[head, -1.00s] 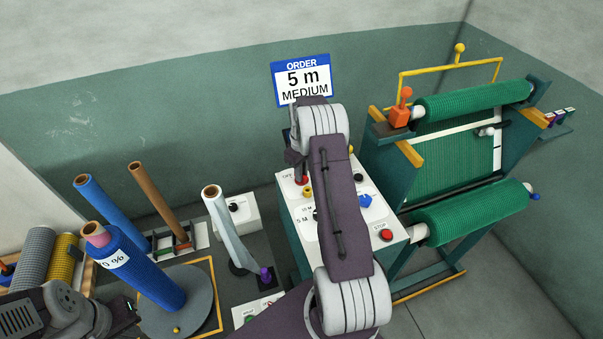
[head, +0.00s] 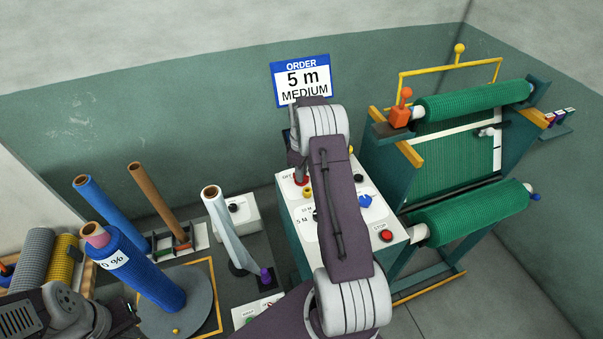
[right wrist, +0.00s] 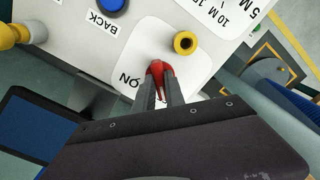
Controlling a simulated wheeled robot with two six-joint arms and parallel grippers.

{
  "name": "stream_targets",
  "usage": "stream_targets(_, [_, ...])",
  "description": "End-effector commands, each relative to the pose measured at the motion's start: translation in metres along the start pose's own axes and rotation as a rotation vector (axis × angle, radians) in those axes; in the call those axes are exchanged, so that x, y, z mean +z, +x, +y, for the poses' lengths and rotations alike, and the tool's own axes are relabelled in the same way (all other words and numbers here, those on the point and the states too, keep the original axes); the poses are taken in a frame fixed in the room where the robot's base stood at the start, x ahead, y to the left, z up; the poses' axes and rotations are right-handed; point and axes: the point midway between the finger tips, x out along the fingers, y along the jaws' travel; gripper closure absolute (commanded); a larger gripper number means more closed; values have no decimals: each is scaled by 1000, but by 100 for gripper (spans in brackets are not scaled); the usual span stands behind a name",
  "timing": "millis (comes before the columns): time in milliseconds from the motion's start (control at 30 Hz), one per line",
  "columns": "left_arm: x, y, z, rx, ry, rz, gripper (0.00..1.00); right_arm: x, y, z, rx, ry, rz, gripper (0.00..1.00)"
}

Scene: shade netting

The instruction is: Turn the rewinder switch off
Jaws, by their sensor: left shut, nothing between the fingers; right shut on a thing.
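The control box (head: 330,245) is white and stands right of centre in the head view. A red switch knob (right wrist: 156,72) sits on its panel beside a printed "ON" label (right wrist: 130,82), upside down in the right wrist view. In the head view the red knob (head: 301,182) shows only partly, beside an "OFF" label (head: 287,177). My right gripper (right wrist: 160,88) is shut on the red knob, its fingers on either side. My right arm hides part of the panel. My left gripper (head: 130,316) is shut and empty at the lower left, near the blue roll.
The green netting frame (head: 470,160) stands to the right. Blue, brown and white rolls stand at left. An order sign (head: 301,80) hangs behind.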

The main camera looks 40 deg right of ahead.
Motion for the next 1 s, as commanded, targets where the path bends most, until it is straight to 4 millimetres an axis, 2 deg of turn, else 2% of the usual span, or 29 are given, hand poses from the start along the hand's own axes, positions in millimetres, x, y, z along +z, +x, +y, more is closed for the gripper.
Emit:
stream_targets(100, [0, 0, 0, 0, 0, 0, 100, -2, -3, 2, 8, -2, 5, 100])
stream_targets(133, [0, 0, 0, 0, 0, 0, 100, -2, -3, 2, 8, -2, 5, 77])
stream_targets(200, [0, 0, 0, 0, 0, 0, 100, -2, -2, 2, 7, -2, 4, 64])
stream_targets(467, [0, 0, 0, 0, 0, 0, 100, -1, -1, 1, 3, -1, 2, 64])
stream_targets(567, [0, 4, 0, 0, 0, 0, 100, -1, -7, 1, 4, 0, 2, 64])
stream_targets(800, [2, 19, 0, 0, 0, 0, 100, -2, -58, 2, 8, -1, 5, 64])
stream_targets(1000, [2, 22, 0, 0, 0, 0, 100, -2, -88, 1, 6, -1, 3, 64])
